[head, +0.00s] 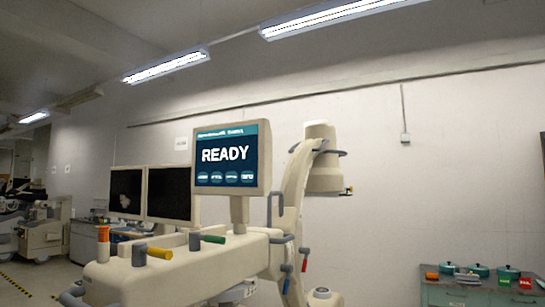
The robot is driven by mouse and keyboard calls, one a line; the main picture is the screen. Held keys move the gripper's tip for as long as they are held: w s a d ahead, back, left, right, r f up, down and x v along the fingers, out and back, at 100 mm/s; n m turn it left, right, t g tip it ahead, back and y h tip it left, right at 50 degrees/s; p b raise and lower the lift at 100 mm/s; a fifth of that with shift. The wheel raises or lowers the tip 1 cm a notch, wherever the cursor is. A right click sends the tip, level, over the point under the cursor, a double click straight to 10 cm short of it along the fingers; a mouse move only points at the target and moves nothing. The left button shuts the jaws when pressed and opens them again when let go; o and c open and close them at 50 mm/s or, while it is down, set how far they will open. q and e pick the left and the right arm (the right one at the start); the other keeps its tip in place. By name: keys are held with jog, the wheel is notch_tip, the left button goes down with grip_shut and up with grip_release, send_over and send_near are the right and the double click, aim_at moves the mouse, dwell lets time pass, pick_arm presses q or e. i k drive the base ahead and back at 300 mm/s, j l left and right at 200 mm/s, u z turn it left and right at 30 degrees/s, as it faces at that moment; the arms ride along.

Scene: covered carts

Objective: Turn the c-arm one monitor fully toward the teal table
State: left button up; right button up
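The c-arm monitor (227,154) is a cream-framed screen reading READY. It stands on a short post (240,211) on the cream c-arm cart (190,272), near the middle of the head view. Its screen faces me, angled somewhat to the left, with its right edge looking nearer. A grey loop handle (276,205) shows just right of the post. The teal table (455,294) is at the lower right, partly cut off by the frame edge. Neither of my grippers is in view.
Two dark monitors (168,193) stand behind the cart at left. The cart carries yellow (160,253), green (212,239) and orange (103,234) handles or knobs. The curved c-arm (292,190) rises right of the monitor. Teal pots (479,271) sit on the table.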

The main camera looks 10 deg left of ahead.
aim_at(234, 159)
jog(key=i+l, duration=0.85)
jog(key=l, duration=0.1)
